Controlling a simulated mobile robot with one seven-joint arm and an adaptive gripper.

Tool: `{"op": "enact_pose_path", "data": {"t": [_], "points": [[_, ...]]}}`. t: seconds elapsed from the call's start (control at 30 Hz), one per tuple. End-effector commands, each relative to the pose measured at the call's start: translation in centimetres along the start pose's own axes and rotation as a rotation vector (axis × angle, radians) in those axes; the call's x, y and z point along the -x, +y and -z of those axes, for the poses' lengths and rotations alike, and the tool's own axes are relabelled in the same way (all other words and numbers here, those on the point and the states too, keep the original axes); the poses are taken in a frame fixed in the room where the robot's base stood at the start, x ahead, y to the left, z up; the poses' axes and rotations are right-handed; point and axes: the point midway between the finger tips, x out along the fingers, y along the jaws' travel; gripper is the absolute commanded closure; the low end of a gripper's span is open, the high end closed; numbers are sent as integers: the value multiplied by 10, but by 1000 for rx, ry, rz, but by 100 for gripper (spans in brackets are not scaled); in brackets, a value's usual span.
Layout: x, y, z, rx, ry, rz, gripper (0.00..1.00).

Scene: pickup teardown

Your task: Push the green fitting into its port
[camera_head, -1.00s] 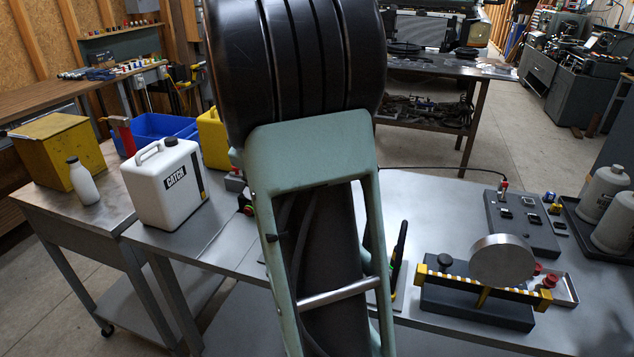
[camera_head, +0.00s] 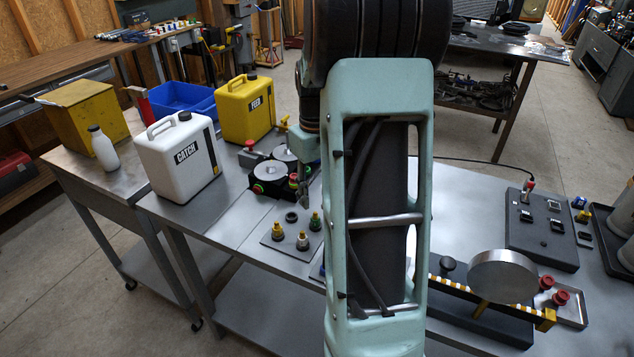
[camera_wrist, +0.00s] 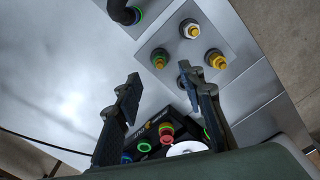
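The green fitting (camera_wrist: 159,58), with a yellow top and green ring, stands upright on a grey plate (camera_wrist: 165,38) in the wrist view. In the head view it appears at the plate's right side (camera_head: 315,221). My gripper (camera_wrist: 160,88) is open and empty, its two dark fingers apart, between the plate and a black unit (camera_wrist: 150,133). The unit shows a green-ringed port (camera_wrist: 144,146), a blue ring (camera_wrist: 127,158) and a red fitting (camera_wrist: 166,131). Another green ring (camera_wrist: 207,133) is partly behind a finger. I cannot tell which green ring is the task's port.
White CATCH (camera_head: 178,160) and yellow FEED (camera_head: 245,108) jugs stand at the left. A round-disc stand (camera_head: 503,276) sits on the right.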

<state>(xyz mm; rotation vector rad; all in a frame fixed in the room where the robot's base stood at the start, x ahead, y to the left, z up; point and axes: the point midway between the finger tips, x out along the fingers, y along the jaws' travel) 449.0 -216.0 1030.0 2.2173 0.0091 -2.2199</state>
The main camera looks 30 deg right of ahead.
Motion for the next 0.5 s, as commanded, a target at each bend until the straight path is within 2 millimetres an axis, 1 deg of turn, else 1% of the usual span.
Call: {"op": "enact_pose_path", "data": {"t": [0.03, 0.1, 0.3, 0.4, 0.5], "points": [[-11, 0, -1, 0, -4, 2, 64], [-24, 0, -1, 1, -5, 2, 64], [-58, 0, -1, 1, -4, 1, 64], [-70, 0, 0, 1, -2, 0, 64], [-78, 0, 0, 1, 0, -1, 64]]}}
